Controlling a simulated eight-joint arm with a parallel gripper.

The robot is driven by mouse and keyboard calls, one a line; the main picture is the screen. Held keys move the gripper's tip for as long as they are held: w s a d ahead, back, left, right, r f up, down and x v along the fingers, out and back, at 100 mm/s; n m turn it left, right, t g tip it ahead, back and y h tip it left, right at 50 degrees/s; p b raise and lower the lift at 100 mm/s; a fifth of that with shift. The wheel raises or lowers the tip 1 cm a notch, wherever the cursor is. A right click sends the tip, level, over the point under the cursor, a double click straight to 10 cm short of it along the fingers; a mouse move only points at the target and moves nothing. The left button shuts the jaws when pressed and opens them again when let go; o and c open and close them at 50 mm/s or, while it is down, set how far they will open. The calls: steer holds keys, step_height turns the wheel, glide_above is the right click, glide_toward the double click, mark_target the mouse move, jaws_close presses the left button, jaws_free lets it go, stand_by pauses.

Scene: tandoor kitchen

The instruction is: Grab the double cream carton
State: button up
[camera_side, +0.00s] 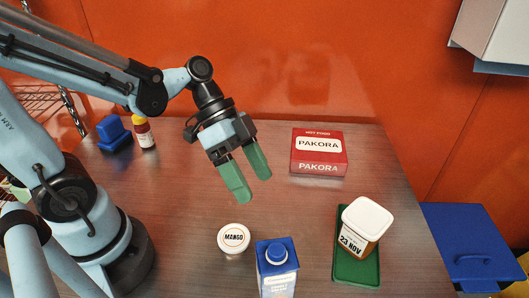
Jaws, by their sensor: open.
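The double cream carton (277,271) is a blue carton with a blue cap and a pale label, at the front middle of the table in the side view. It stands upright, and its lower part is cut off by the frame's bottom edge. The label's small print is hard to read. My gripper (256,183) has two green fingers pointing down and is open, with nothing between them. It is above the middle of the table, behind the carton and clear of it.
A white-lidded MANGO tub (234,239) stands just left of the carton. A green tray (356,272) to the right holds a white-lidded container (367,220) marked 23 NOV.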

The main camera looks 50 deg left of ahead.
mark_target(272, 243)
steer(key=s+d+m+g+h, duration=0.1)
steer(key=s+d+m, duration=0.1)
steer(key=d+m, duration=0.1)
steer(key=s+d+f+m+g+h, duration=0.1)
steer(key=s+d+m+g+h, duration=0.1)
steer(key=d, duration=0.4)
steer(key=s+d+f+m+g+h, duration=0.1)
steer(key=s+d+m, duration=0.1)
steer(key=d+m, duration=0.2)
steer(key=shift+d+m+g+h, duration=0.15)
steer(key=shift+m+g+h, duration=0.15)
steer(key=shift+m+h, duration=0.15)
steer(key=c, duration=1.4)
steer(key=shift+c, duration=0.6)
steer(key=shift+r, duration=0.1)
